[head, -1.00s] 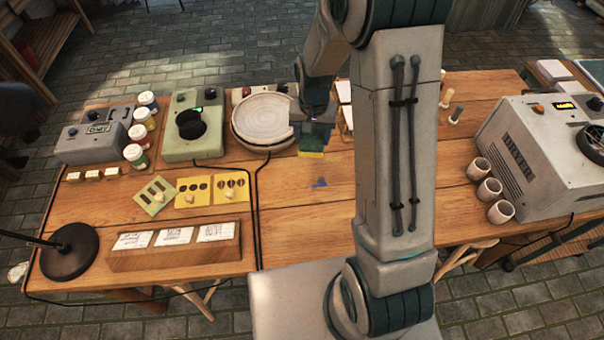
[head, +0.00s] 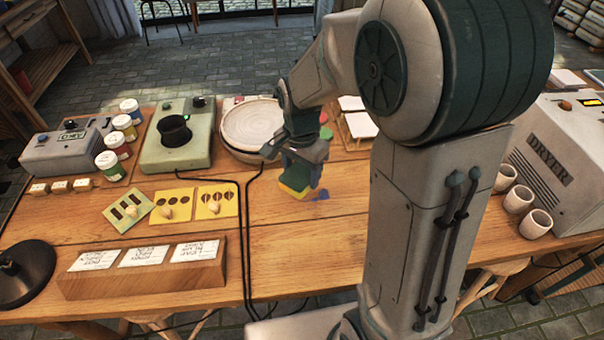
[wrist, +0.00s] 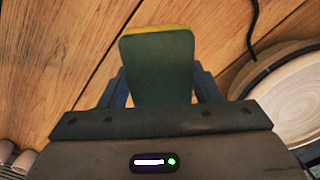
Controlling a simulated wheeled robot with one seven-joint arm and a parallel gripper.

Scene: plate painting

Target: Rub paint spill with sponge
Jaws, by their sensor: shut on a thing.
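The sponge (head: 294,187) has a green side and a yellow side. I cannot tell whether the sponge touches the table. In the wrist view the green face of the sponge (wrist: 157,72) stands between the two fingers of my gripper, with a yellow edge at the top. The spill does not show there.
A round plate on a turntable (head: 253,125) stands behind and left of the sponge. Paint jars (head: 110,165), a green device (head: 178,150), yellow stencils (head: 215,202) and a wooden card block (head: 145,265) are to the left. Cups (head: 520,198) and a dryer (head: 560,150) are right.

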